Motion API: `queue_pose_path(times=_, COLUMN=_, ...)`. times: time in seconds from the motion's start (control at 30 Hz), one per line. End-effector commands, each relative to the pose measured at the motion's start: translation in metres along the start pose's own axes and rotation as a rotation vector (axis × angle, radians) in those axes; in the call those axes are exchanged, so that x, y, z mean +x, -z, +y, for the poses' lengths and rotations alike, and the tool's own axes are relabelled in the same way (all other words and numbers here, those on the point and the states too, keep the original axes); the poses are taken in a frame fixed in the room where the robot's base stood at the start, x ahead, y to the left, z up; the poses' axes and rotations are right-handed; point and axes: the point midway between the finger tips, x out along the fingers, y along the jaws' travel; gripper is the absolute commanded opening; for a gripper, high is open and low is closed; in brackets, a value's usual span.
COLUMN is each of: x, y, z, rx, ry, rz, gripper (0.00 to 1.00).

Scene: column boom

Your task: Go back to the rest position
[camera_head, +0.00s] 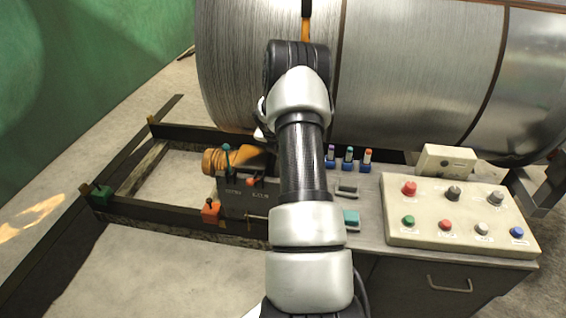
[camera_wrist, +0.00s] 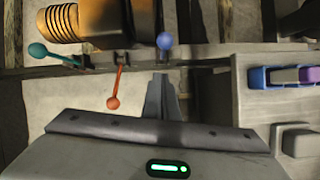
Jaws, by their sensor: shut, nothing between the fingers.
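My gripper shows in the wrist view (camera_wrist: 163,98), its fingers together at the bottom middle with nothing held. Its tip lies just in front of a dark rail, below a blue-knobbed lever (camera_wrist: 165,41) and right of an orange-knobbed lever (camera_wrist: 112,103). Whether it touches the rail I cannot tell. In the head view my arm reaches forward over the bench and hides the fingers. A teal-knobbed lever (camera_head: 226,148) and the orange-knobbed lever (camera_head: 251,181) stand left of my arm. The teal lever also shows in the wrist view (camera_wrist: 38,50).
A large metal cylinder (camera_head: 420,70) lies behind the bench. A button panel (camera_head: 460,222) and several blue holders with coloured tops (camera_head: 348,160) stand right of my arm. An orange ribbed part (camera_head: 214,160) is at left. A dark frame (camera_head: 160,210) borders open floor.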

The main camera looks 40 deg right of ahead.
Motion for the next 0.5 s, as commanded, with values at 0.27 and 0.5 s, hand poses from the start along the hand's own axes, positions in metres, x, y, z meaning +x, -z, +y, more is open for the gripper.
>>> queue_pose_path(times=0.27, x=-0.0136, y=-0.0019, z=0.0003, rx=0.0, ry=0.0, rz=0.002, gripper=0.0)
queue_pose_path(times=0.5, x=-0.0133, y=-0.0017, z=0.0004, rx=0.0, ry=0.001, rz=0.002, gripper=0.0)
